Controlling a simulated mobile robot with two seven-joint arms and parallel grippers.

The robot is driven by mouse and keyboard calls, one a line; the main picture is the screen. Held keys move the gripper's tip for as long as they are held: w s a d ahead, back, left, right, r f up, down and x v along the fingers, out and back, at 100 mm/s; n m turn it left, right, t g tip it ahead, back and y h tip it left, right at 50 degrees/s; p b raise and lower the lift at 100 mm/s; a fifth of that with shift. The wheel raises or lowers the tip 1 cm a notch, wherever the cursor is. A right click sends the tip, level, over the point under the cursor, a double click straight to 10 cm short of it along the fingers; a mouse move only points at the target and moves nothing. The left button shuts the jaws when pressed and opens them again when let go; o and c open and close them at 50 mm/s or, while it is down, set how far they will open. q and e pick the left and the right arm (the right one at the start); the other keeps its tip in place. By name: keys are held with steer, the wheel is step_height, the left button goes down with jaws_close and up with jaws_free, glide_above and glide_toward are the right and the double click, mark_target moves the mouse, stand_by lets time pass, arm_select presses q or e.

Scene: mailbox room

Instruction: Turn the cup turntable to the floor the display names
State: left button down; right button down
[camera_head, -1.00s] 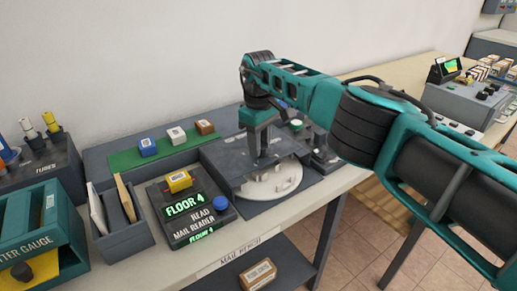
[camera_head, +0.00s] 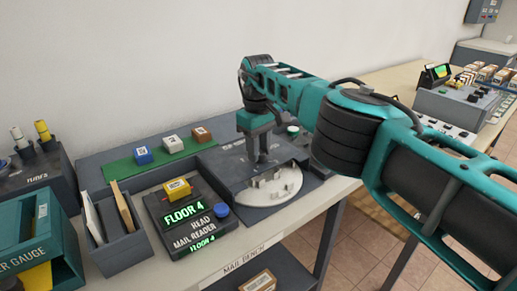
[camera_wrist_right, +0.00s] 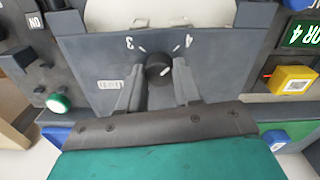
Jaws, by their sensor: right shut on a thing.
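The cup turntable (camera_head: 288,184) is a pale disc with upright partitions, set in a grey housing (camera_head: 234,166) on the bench; its edge also shows at the top of the right wrist view (camera_wrist_right: 160,12). The mail reader's display (camera_head: 184,214) reads FLOOR 4 in green. My right gripper (camera_head: 262,158) points down behind the disc. In the right wrist view its fingers (camera_wrist_right: 160,88) are shut on a round black knob (camera_wrist_right: 157,68). The knob's white mark slants to the upper right, the side of the printed 4; a 3 is at the upper left. My left gripper is not in view.
A yellow block (camera_head: 177,189) sits on the mail reader, beside a blue button (camera_head: 218,211). Several blocks stand on a green strip (camera_head: 120,169) behind. A grey bin (camera_head: 118,245) with upright mail is at left. A green button (camera_wrist_right: 58,103) is near my right gripper.

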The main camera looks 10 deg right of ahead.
steer(key=shift+s+f, duration=0.1)
steer(key=c, duration=0.8)
jaws_free()
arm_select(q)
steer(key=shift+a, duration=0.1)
arm_select(e)
steer(key=shift+r, duration=0.2)
arm_select(q)
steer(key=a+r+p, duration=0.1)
steer(key=p, duration=0.2)
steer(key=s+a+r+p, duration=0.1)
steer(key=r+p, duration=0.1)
steer(key=p, duration=0.1)
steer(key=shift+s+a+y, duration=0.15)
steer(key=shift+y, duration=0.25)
arm_select(e)
step_height(320, 180, up, 12)
steer(key=shift+f, duration=0.1)
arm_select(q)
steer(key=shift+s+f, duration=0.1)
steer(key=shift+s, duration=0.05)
arm_select(e)
steer(key=shift+s+f, duration=0.1)
